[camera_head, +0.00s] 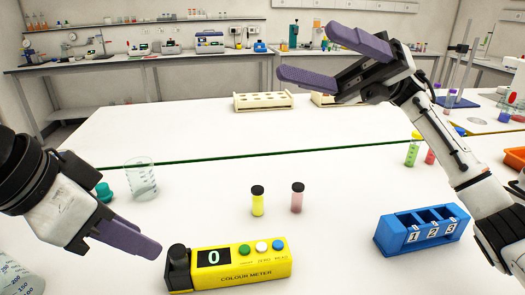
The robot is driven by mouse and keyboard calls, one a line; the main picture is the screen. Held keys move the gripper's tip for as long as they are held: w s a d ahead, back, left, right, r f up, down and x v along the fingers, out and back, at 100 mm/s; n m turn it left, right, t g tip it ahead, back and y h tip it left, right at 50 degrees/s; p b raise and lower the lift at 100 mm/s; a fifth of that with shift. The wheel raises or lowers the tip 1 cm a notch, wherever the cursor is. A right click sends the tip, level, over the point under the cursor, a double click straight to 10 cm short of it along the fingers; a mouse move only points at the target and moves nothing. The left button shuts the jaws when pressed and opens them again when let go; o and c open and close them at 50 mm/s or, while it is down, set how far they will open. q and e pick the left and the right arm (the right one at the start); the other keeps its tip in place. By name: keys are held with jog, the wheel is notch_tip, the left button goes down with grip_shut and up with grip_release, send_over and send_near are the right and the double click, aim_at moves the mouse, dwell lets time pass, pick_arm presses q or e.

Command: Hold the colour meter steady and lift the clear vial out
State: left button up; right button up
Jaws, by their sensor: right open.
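The yellow colour meter (240,278) lies on the white table at the front, its dark display reading 0. A round black cap (178,253) stands up at its left end. No clear vial body shows; whether one sits beneath the cap I cannot tell. My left gripper (152,249) is low over the table, its purple fingertip just left of the black cap. Its fingers overlap in this view, so its opening does not show. My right gripper (308,52) is raised high, well away from the meter, with its purple fingers spread and nothing between them.
A yellow vial (257,203) and a pink vial (297,199) stand behind the meter. A blue numbered rack (423,236) stands to the right. A glass beaker (141,182) and a teal cap (104,193) are behind my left gripper. The table between meter and rack is clear.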

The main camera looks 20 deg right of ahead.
jog(key=s+a+f+n+g+h, duration=0.1)
jog(key=s+a+f+n+h, duration=0.15)
jog(key=a+f+h, duration=0.5)
jog(key=n+t+h, duration=0.2)
jog(key=t+h, duration=0.3)
jog(key=h, duration=0.8)
send_over(261, 248)
jog(key=f, duration=1.4)
jog(key=shift+s+a+f, duration=0.15)
jog(key=shift+s+f, duration=0.05)
jog(key=shift+f, duration=0.15)
jog(key=shift+w+f+h, duration=0.1)
jog(key=shift+f+h, duration=0.1)
jog(key=shift+h, duration=0.05)
jog(key=shift+d+f, duration=0.2)
jog(key=shift+f, duration=0.15)
notch_tip(261, 248, down, 9)
jog(key=shift+f, duration=0.2)
jog(key=shift+c, duration=0.4)
